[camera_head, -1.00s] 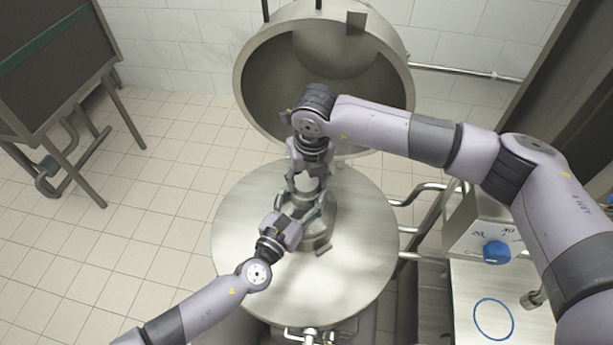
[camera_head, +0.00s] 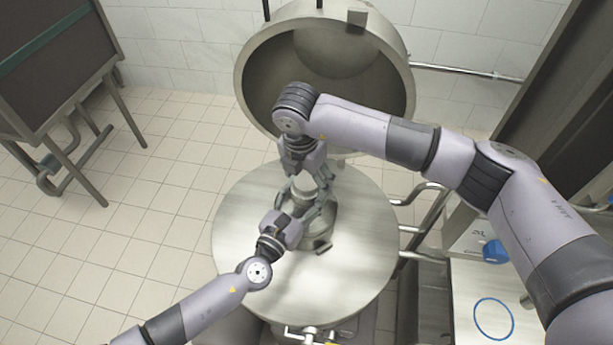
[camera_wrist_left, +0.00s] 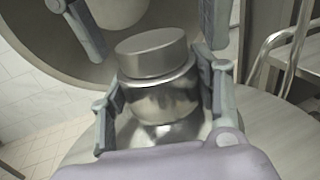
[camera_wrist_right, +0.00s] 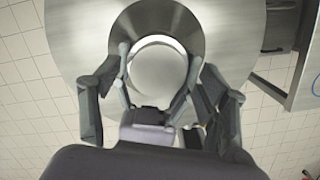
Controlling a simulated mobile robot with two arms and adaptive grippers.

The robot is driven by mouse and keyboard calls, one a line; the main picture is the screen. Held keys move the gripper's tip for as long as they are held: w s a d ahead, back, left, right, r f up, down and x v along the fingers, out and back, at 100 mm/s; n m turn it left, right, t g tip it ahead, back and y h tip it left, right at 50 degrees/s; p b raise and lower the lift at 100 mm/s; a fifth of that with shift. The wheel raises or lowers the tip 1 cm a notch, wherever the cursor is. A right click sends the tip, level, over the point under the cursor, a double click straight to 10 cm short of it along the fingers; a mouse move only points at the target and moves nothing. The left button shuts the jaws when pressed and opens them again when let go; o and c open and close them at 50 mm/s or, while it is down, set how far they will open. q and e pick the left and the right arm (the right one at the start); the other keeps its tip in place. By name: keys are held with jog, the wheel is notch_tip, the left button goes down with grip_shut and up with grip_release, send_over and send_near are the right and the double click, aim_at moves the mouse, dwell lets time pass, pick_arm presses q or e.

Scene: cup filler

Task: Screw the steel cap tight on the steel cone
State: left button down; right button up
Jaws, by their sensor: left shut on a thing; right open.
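The steel cone (camera_head: 320,232) stands upright on a round steel table; its neck (camera_wrist_left: 160,98) shows in the left wrist view. The steel cap (camera_wrist_left: 153,52), a short smooth cylinder, sits on top of the neck, and its round top (camera_wrist_right: 158,72) shows in the right wrist view. Whether its thread is engaged cannot be seen. My left gripper (camera_head: 303,212) is shut on the cone, one finger on each side of the neck. My right gripper (camera_head: 306,186) is open above the cap, its fingers (camera_wrist_right: 158,98) spread wide and apart from it.
The round steel table (camera_head: 365,265) is otherwise mostly clear. A large open round lid (camera_head: 250,95) stands behind it. Pipes (camera_head: 405,228) run along its right side, near a control box with a blue knob (camera_head: 495,250).

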pick_arm(q)
jog(key=shift+s+f, duration=0.15)
jog(key=shift+f, duration=0.25)
pick_arm(e)
notch_tip(320, 180, up, 12)
jog(key=s, duration=0.1)
jog(key=shift+s+a, duration=0.35)
jog(key=shift+a, duration=0.05)
pick_arm(q)
jog(key=c, duration=0.8)
grip_release()
jog(key=o, duration=0.3)
jog(key=shift+r, duration=0.1)
jog(key=shift+o, duration=0.2)
jog(key=shift+r, duration=0.1)
pick_arm(e)
jog(key=shift+w+f, duration=0.1)
pick_arm(q)
jog(key=v, duration=1.2)
